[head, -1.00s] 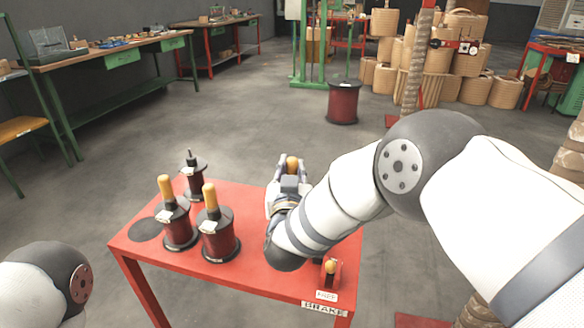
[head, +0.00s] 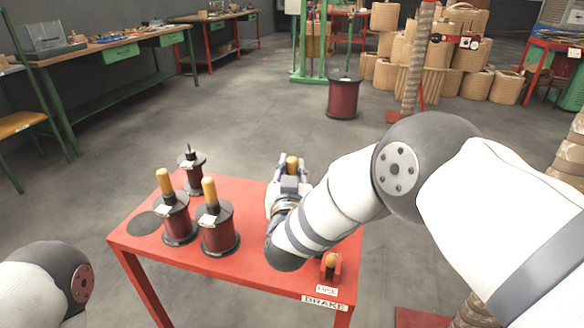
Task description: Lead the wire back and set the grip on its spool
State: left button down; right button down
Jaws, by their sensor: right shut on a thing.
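My right gripper (head: 291,170) is over the far right part of the red table, pointing away from me. It is shut on a yellow-brown wooden grip (head: 292,161), whose top shows between the fingers. A dark red spool with a bare spindle (head: 191,170) stands at the table's back left, with no grip on it. Two more red spools, a left one (head: 177,220) and a right one (head: 218,231), stand nearer, each with a wooden grip upright on top. I cannot make out the wire. Only a link of my left arm shows at lower left; its gripper is out of view.
The red table (head: 262,270) has a dark round patch (head: 144,224) at its left and a small red brake block (head: 331,264) with a wooden knob at its front right. A large red drum (head: 343,98) stands on the floor beyond. The table's middle is mostly clear.

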jog(key=c, duration=1.3)
grip_release()
jog(key=shift+c, duration=0.2)
jog(key=s+a, duration=0.1)
jog(key=s, duration=1.1)
jog(key=shift+a, duration=0.25)
